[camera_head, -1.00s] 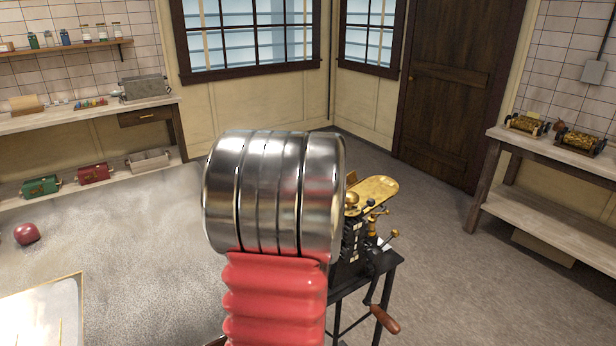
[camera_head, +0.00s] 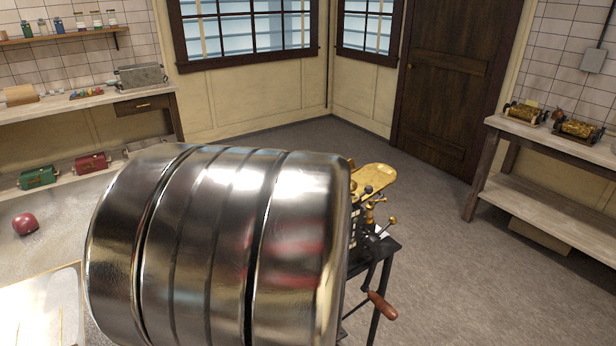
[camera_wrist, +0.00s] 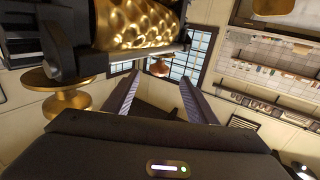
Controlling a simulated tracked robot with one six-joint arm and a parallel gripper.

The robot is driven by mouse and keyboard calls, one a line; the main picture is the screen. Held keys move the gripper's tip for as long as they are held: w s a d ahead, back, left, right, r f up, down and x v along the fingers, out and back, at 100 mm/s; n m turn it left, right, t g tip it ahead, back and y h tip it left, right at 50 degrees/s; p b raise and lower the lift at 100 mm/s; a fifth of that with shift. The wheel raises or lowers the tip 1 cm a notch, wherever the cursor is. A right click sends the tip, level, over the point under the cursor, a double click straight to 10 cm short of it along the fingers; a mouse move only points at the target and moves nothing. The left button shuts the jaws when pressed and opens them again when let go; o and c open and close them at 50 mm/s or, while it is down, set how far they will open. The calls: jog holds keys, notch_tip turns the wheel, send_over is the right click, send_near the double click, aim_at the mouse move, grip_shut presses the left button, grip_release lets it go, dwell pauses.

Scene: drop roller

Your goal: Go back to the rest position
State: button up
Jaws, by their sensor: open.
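My gripper (camera_wrist: 160,98) shows in the wrist view, with its two dark fingers apart and nothing between them. A golden patterned roller (camera_wrist: 140,22) sits in a dark frame just above the fingers in that view, apart from them. A brass knob (camera_wrist: 62,90) is left of the fingers. In the head view, my large metal arm joint fills the lower middle and hides my gripper and part of the black machine (camera_head: 385,258). The machine's brass tray (camera_head: 374,178) and wooden crank handle (camera_head: 382,305) show at its right.
At the right, a wooden bench (camera_head: 545,183) bears two golden rollers in cradles (camera_head: 580,130). At the left, a counter (camera_head: 75,108) stands above a low shelf with a green roller (camera_head: 38,177) and a red roller (camera_head: 92,163). The floor (camera_head: 425,190) before the door is clear.

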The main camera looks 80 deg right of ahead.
jog(key=shift+s+a, duration=0.1)
jog(key=shift+a, duration=0.25)
dwell(0.6)
